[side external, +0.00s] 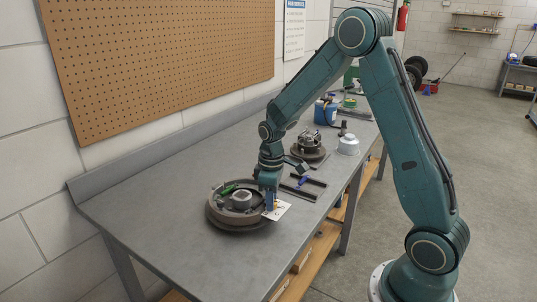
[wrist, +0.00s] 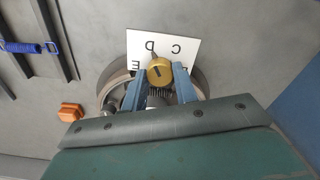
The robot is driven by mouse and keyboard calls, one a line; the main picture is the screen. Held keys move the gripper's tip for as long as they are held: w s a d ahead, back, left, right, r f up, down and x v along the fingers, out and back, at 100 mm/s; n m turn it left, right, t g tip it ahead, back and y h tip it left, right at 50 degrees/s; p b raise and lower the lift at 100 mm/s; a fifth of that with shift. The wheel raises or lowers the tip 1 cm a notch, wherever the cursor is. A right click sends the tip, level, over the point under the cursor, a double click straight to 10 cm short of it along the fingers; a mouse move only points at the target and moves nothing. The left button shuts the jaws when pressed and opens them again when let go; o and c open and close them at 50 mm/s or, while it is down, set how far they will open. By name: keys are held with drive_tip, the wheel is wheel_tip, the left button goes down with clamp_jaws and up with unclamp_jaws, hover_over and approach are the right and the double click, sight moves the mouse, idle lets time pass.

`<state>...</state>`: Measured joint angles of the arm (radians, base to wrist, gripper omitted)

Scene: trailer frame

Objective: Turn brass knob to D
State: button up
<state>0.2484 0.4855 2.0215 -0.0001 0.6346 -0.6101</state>
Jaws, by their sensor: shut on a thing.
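The brass knob (wrist: 159,71) sits between the two blue fingers of my gripper (wrist: 159,86) in the wrist view. My gripper is shut on it. A white card (wrist: 187,42) with black letters lies by the knob. C and D read clearly, E is partly covered near the left finger, and another letter is mostly hidden by the right finger. A short grey piece at the knob's upper edge points towards D. In the side view my gripper (side external: 269,201) points down at the card (side external: 282,209), by the round drum (side external: 219,213); the knob is too small to tell there.
An orange block (wrist: 70,112) and a blue-handled tool (wrist: 30,47) lie to the left in the wrist view. In the side view, dark bars (side external: 303,187), a metal part on a disc (side external: 310,145) and a white container (side external: 348,145) stand behind. The bench's near left is clear.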

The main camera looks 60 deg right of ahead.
idle(0.3)
drive_tip(key=o, duration=1)
drive_tip(key=shift+r, duration=0.15)
wheel_tip(320, 180, up, 14)
drive_tip(key=shift+f, duration=0.2)
drive_tip(key=shift+s, duration=0.1)
